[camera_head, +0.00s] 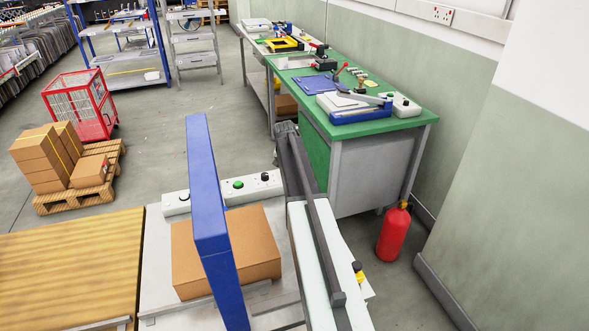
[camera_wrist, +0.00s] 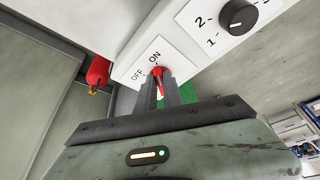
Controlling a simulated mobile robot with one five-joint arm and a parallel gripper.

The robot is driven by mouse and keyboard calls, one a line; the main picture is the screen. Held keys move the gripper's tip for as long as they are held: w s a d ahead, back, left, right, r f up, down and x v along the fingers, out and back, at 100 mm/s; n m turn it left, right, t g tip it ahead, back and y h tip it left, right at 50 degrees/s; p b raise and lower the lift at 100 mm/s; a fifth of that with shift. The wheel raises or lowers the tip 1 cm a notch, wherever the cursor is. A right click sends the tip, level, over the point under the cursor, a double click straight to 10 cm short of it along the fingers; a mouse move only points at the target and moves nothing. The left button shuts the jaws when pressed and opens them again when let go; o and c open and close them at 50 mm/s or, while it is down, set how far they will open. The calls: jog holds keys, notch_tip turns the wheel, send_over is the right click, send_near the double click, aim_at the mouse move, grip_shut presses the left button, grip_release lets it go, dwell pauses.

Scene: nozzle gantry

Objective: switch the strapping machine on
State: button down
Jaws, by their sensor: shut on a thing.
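The red switch (camera_wrist: 157,72) sits on a white label plate printed OFF and ON, in the wrist view. Its rounded red end lies just under the word ON, with OFF to its left. My gripper (camera_wrist: 167,94) is shut on the switch, with its grey fingers either side of the red lever. The strapping machine shows in the head view as a blue arch (camera_head: 207,190) over a pale table, with a light control strip (camera_head: 212,191) behind. The red switch and my fingertips cannot be made out in the head view, where my arm covers the strip's right end.
A cardboard box (camera_head: 250,250) lies under the arch. A black dial (camera_wrist: 238,14) marked 1 and 2 is right of the switch. A green-topped bench (camera_head: 410,122) and a red fire extinguisher (camera_head: 394,234) stand to the right.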

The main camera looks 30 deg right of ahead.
dwell(0.3)
jog(key=c, duration=1.5)
grip_release()
jog(key=shift+r, duration=0.1)
jog(key=p+v, duration=0.7)
jog(key=shift+a+r, duration=0.1)
jog(key=shift+r, duration=0.15)
